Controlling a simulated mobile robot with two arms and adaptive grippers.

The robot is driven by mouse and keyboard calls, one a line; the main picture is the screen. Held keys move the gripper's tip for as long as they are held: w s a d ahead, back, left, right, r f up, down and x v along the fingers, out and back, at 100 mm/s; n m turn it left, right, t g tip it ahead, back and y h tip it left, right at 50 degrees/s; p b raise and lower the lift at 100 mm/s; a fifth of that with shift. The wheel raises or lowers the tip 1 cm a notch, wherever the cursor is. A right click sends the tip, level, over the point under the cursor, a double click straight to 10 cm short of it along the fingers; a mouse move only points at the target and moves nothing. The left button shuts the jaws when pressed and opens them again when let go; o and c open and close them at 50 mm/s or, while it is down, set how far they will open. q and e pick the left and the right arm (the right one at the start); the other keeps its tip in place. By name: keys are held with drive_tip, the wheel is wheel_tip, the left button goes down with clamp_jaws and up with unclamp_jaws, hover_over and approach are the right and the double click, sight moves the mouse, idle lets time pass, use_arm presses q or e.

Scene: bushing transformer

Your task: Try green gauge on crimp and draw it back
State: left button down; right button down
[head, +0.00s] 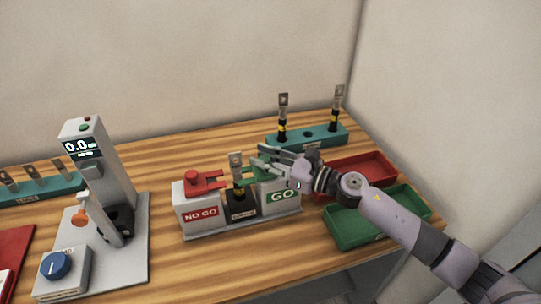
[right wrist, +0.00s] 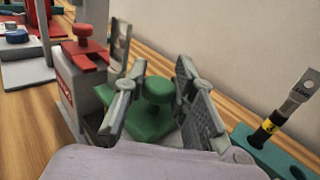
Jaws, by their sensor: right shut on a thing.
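The green gauge (right wrist: 152,124), with its round knob (right wrist: 158,88), sits between the fingers of my right gripper (right wrist: 160,85) in the right wrist view. My right gripper (head: 264,158) is shut on it, at the GO block (head: 283,194) in the head view, and hides most of the gauge there. The crimp (head: 237,172) stands upright in the black holder (head: 242,206) between the NO GO and GO blocks, just left of my fingertips. Its metal lug (right wrist: 121,45) shows behind the left finger in the right wrist view. My left gripper is not in view.
The red gauge (head: 198,184) rests on the NO GO block (head: 199,212). A teal rack (head: 318,137) with two upright crimps stands behind. A red tray (head: 375,166) and a green tray (head: 348,232) lie right, under my arm. A tester with display (head: 82,148) stands left.

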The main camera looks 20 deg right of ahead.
drive_tip(key=shift+a, duration=0.65)
drive_tip(key=c, duration=1.3)
unclamp_jaws()
drive_tip(key=shift+c, duration=0.2)
drive_tip(key=shift+d, duration=0.1)
drive_tip(key=v, duration=1.2)
